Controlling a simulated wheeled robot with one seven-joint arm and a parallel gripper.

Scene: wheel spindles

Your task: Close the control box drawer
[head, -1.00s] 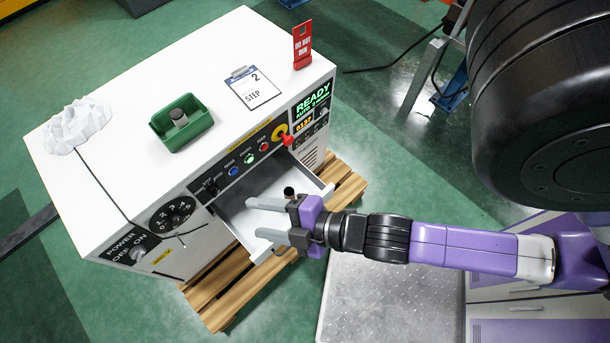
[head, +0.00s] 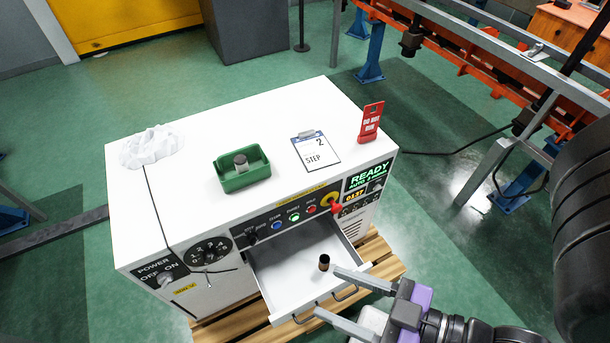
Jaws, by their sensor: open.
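The control box (head: 130,220) is a white cabinet with a dark front panel of buttons and dials. A small dark cylinder (head: 324,262) stands inside the drawer. My gripper (head: 335,294) is open at the drawer's front right, one finger over or near the front edge and the other in front of it. I cannot tell whether the fingers touch the drawer.
On the box top are a green bin (head: 243,174) holding a cylinder, a clipboard (head: 315,150), a red sign (head: 371,122) and a crumpled white cloth (head: 150,147). The box stands on a wooden pallet (head: 385,258). An orange-railed conveyor (head: 470,60) is behind right.

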